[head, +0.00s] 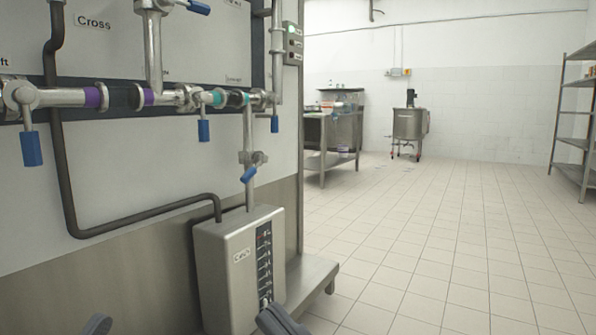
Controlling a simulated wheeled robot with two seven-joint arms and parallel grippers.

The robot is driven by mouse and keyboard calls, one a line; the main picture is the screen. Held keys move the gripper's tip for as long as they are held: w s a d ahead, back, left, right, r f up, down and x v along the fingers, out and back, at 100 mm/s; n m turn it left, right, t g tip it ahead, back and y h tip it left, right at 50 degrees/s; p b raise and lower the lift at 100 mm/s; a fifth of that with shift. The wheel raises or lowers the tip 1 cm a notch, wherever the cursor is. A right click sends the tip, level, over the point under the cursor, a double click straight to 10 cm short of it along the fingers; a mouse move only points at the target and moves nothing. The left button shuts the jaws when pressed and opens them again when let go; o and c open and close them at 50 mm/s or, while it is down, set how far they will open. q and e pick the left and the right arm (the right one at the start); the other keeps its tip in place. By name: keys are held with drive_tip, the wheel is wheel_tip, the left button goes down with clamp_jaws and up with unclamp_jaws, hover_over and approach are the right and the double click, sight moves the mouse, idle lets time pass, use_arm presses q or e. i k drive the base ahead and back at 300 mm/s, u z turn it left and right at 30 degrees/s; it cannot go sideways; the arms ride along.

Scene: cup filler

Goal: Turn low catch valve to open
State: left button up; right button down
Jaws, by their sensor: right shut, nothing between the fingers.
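A grey metal box with a small label that seems to read "Catch" (210,262) stands low against the panel. A vertical pipe (249,130) runs down into its top. A valve (247,158) sits on this pipe just above the box, its blue-tipped lever (250,173) slanting down to the left. My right gripper (279,320) is shut and empty at the bottom edge, in front of the box's lower right and well below the lever. A grey part at the bottom left, seemingly my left gripper (97,325), is mostly cut off, apart from the valve.
Several other blue-handled valves (31,148) hang from the horizontal pipe (60,97). A dark bent hose (140,216) runs to the box's top. A low metal ledge (312,277) juts out right of the box. The tiled floor (430,240) to the right is clear.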

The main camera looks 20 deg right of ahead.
sight(245, 178)
drive_tip(key=z, duration=0.35)
drive_tip(key=i, duration=1.6)
drive_tip(key=u, duration=0.65)
